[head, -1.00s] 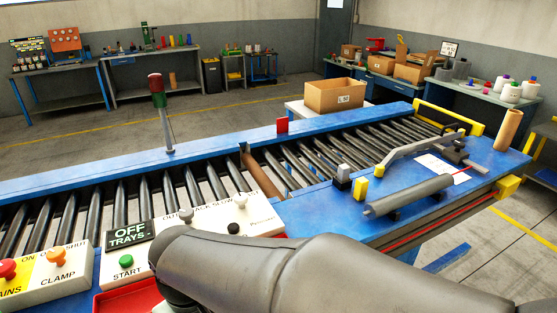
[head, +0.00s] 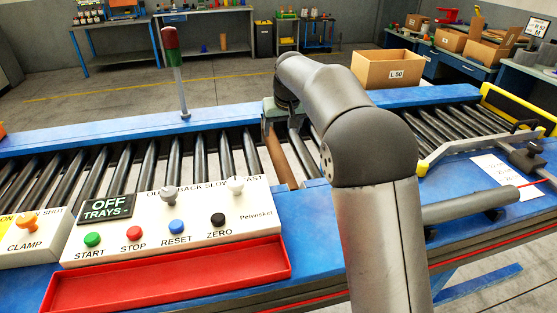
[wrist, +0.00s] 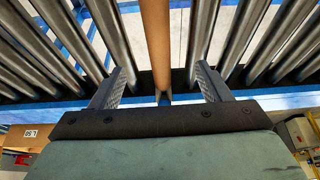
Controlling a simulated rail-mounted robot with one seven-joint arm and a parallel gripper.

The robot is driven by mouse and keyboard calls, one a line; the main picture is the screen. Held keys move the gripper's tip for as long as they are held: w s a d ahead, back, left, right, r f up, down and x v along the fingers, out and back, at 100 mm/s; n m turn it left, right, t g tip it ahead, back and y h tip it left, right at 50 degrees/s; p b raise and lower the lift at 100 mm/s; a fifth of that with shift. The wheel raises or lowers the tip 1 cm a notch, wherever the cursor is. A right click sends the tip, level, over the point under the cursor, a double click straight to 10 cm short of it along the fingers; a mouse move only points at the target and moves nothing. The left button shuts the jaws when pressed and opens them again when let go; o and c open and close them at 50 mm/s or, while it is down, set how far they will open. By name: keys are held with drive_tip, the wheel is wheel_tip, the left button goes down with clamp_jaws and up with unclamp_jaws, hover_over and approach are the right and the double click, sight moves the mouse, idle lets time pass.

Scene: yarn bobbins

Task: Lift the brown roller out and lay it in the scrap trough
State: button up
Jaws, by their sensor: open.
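The brown roller (head: 279,158) lies among the dark rollers of the conveyor, running from front to back. It also shows in the wrist view (wrist: 157,40), upright in the picture between my fingers. My gripper (wrist: 160,84) is open and empty, one finger on each side of the brown roller in that view; whether the fingertips reach down beside it I cannot tell. In the head view my gripper is over the roller's far end, its fingertips hidden. A red trough (head: 172,288), empty where I see it, lies in front of the control panel.
The control panel (head: 180,220) with its buttons stands between conveyor and trough. A signal post (head: 177,75) rises from the blue far rail. A grey roller (head: 470,208) lies on the right tabletop. A cardboard box (head: 387,70) stands behind the conveyor.

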sight(279, 154)
drive_tip(key=p+x, duration=0.1)
drive_tip(key=x, duration=0.4)
drive_tip(key=p+x, duration=0.2)
drive_tip(key=x, duration=0.4)
drive_tip(key=p+x, duration=0.1)
drive_tip(key=x, duration=0.4)
drive_tip(key=shift+d+f, duration=0.25)
drive_tip(key=c, duration=1.5)
drive_tip(key=shift+w+r, duration=0.15)
clamp_jaws()
wheel_tip(279, 154, up, 10)
drive_tip(key=shift+b, duration=0.85)
